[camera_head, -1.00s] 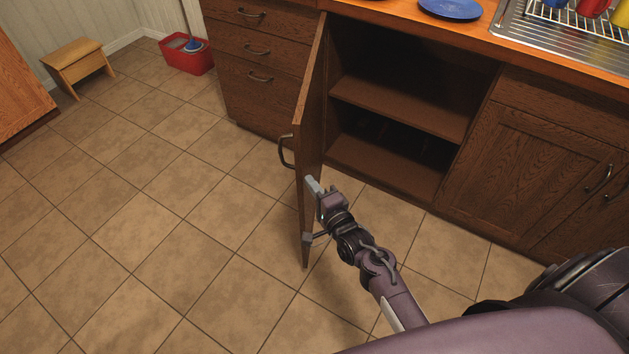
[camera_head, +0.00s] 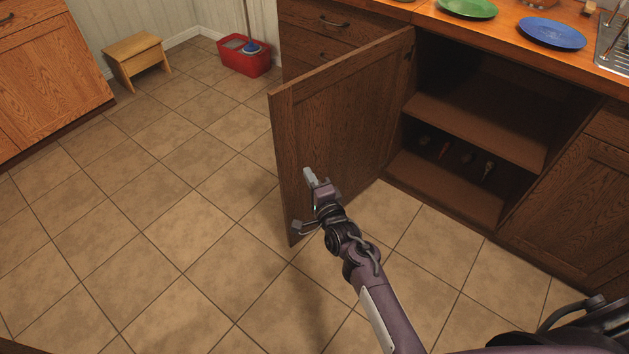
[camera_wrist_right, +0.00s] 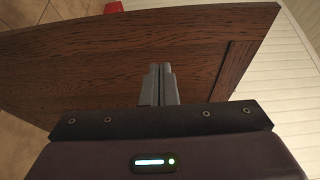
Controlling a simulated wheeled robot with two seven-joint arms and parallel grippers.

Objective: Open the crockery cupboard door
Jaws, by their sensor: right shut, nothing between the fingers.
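The crockery cupboard door (camera_head: 345,125) is dark wood and stands wide open, swung out to the left of the cupboard. Its inner face is toward me and its handle is hidden on the far side. The open cupboard (camera_head: 475,130) shows a middle shelf and a lower floor with several small items on it. My right gripper (camera_head: 308,174) is shut and empty at the door's inner face, near its free edge. In the right wrist view the shut fingers (camera_wrist_right: 160,84) point at the door panel (camera_wrist_right: 110,60); whether they touch it I cannot tell. My left gripper is out of view.
A wooden stool (camera_head: 136,55) and a red bucket (camera_head: 244,58) stand by the back wall. A green plate (camera_head: 467,8) and a blue plate (camera_head: 552,33) lie on the counter. The tiled floor (camera_head: 170,190) left of the door is clear.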

